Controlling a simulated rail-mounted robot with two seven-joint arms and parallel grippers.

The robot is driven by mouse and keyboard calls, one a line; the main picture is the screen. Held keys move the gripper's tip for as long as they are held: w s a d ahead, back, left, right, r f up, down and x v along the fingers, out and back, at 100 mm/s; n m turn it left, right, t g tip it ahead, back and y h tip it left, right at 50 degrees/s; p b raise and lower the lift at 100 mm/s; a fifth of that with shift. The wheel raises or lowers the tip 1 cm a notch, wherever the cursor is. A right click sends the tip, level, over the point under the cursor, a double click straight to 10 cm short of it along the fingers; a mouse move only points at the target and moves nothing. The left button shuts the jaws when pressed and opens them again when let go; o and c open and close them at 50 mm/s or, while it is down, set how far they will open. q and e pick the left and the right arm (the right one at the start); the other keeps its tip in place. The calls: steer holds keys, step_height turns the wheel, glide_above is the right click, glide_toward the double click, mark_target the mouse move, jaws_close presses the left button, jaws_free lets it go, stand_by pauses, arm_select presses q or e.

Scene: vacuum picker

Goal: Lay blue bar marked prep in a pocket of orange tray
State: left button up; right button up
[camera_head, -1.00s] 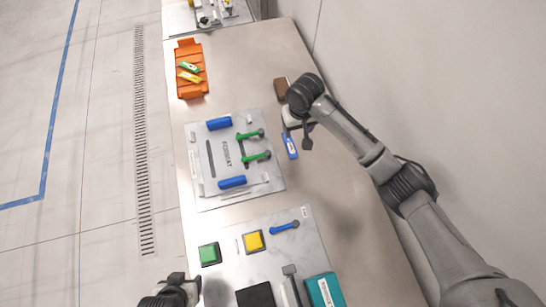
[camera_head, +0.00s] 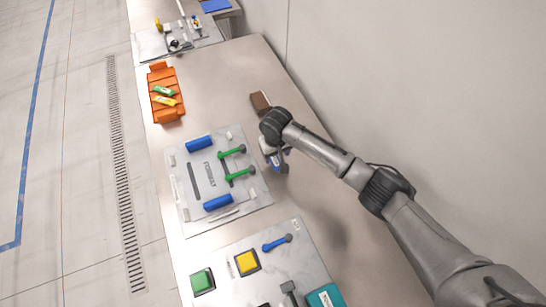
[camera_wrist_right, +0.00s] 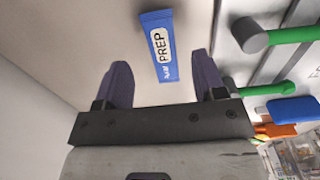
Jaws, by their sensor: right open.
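The blue bar marked prep (camera_wrist_right: 160,45) lies on the table, between and just beyond the fingertips of my right gripper (camera_wrist_right: 160,75) in the right wrist view. The jaws are open and empty. In the head view the right gripper (camera_head: 277,160) hangs over the blue bar (camera_head: 276,168), hiding most of it. The orange tray (camera_head: 157,71) is at the far left of the table and holds a green bar (camera_head: 163,90) and a yellow bar (camera_head: 165,101). My left gripper is not in the head view.
A grey panel with blue cylinders and green handles (camera_head: 232,152) lies left of the right gripper. A nearer panel has green and yellow buttons (camera_head: 246,262) and a blue lever (camera_head: 276,242). A brown block (camera_head: 260,102) lies beyond the gripper. Bare table separates it from the tray.

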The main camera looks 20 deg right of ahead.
mark_target(275, 161)
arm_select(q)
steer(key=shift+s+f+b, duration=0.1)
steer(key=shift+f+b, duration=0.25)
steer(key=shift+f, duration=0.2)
arm_select(e)
steer(key=shift+a+f, duration=0.1)
steer(key=shift+f, duration=1.9)
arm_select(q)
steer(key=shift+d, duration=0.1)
arm_select(e)
steer(key=shift+c, duration=0.4)
steer(key=c, duration=0.9)
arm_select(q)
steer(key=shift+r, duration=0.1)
arm_select(e)
steer(key=shift+r, duration=0.1)
steer(key=shift+c, duration=0.2)
